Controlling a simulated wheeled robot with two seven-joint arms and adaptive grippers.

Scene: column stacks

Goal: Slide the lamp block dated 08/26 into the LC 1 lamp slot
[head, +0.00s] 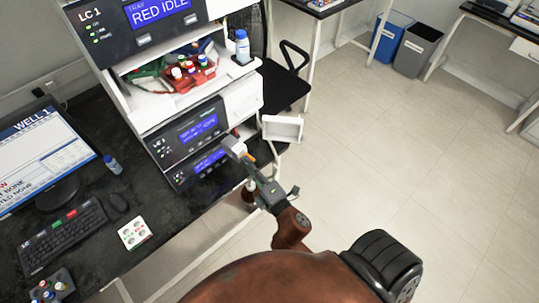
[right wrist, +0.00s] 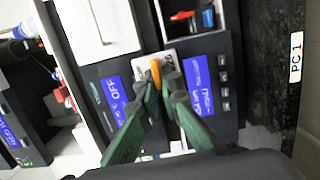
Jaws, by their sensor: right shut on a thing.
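My right gripper (head: 240,153) is at the front of the LC 1 stack, by its lower modules. It is shut on a pale block with an orange part, the lamp block (head: 232,144). In the right wrist view the fingertips of the right gripper (right wrist: 162,84) grip the orange part of the lamp block (right wrist: 168,57). Digits ending in 26 seem to show on its pale face; the full date is not readable. The block is between two blue screens, close to the module front. I cannot tell whether it is inside a slot. My left gripper is not in view.
A white door or panel (head: 283,128) stands open right of the gripper. Red and blue parts (right wrist: 208,18) show in a dark opening near the block. A tray of capped bottles (head: 187,73) sits higher in the stack.

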